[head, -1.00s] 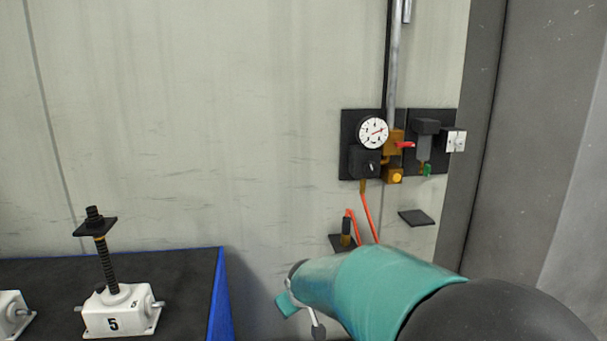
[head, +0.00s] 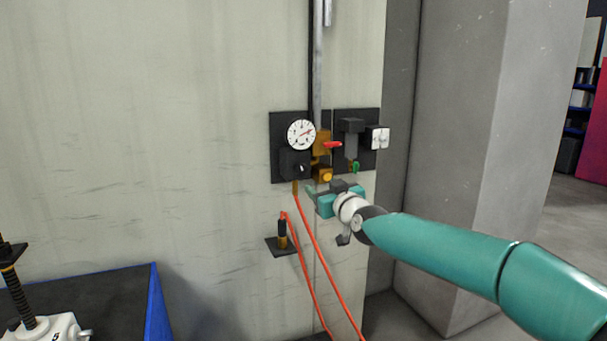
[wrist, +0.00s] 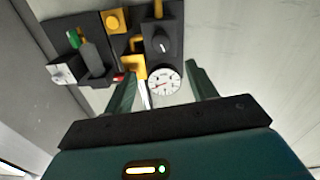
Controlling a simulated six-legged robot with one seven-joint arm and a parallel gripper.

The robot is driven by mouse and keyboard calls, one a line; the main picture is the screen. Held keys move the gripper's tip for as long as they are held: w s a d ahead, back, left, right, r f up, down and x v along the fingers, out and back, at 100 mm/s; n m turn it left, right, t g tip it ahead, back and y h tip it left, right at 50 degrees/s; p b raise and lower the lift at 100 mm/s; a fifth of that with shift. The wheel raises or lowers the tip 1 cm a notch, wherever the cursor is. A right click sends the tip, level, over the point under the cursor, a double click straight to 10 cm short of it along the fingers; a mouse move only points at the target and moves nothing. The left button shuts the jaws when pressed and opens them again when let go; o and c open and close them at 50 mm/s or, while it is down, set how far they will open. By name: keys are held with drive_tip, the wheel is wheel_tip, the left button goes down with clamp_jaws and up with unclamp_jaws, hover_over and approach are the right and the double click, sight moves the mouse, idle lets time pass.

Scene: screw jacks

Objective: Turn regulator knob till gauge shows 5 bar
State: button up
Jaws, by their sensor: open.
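The pressure gauge (head: 300,134) is a round white dial with a red needle on a dark wall panel. Its scale is too small to read. The regulator (head: 295,164) is a black block just below it, and its round black knob (head: 303,168) with a white mark faces outward. In the wrist view, which looks upside down, the gauge (wrist: 165,81) sits between the fingers and the knob (wrist: 163,46) lies beyond them. My gripper (head: 318,192) is open and empty, in front of the panel, just below and right of the regulator. It appears apart from the knob.
Right of the regulator are a red-handled valve (head: 332,144), a yellow knob (head: 326,175), a filter unit (head: 351,140) and a white switch box (head: 378,138). Orange hoses (head: 318,250) hang below, near a small shelf (head: 282,248). A blue-edged bench (head: 120,290) stands lower left.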

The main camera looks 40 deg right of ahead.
sight(303, 172)
drive_tip(key=x, duration=1.3)
drive_tip(key=shift+w+f, duration=0.15)
drive_tip(key=shift+w, duration=0.2)
drive_tip(key=c, duration=1)
